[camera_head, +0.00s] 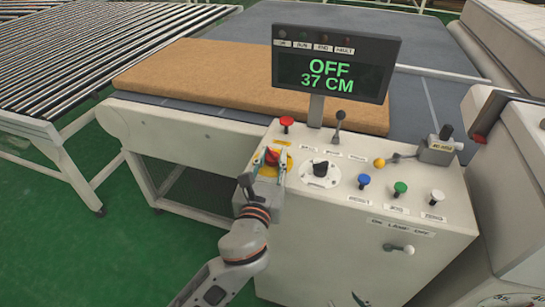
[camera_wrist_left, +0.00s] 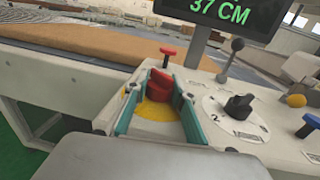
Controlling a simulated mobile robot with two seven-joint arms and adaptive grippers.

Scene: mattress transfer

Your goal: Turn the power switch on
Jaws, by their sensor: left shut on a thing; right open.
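The red power switch (camera_head: 271,156) sits on a round yellow plate at the left of the control panel. It also shows in the left wrist view (camera_wrist_left: 160,84), over its yellow plate (camera_wrist_left: 157,118). My left gripper (camera_head: 272,160) is shut on the red switch, one teal finger on each side of it. The display (camera_head: 335,63) reads "OFF" and "37 CM" in green. My right gripper (camera_head: 361,300) shows only as teal fingertips at the bottom edge, in front of the console and apart from the panel; it is open.
A red button (camera_head: 286,122), a black dial (camera_head: 320,168), a lever (camera_head: 339,118), a yellow knob (camera_head: 379,162) and blue, green and white buttons are close by on the panel. A brown mattress (camera_head: 200,74) lies behind. A roller conveyor (camera_head: 60,60) is at the far left.

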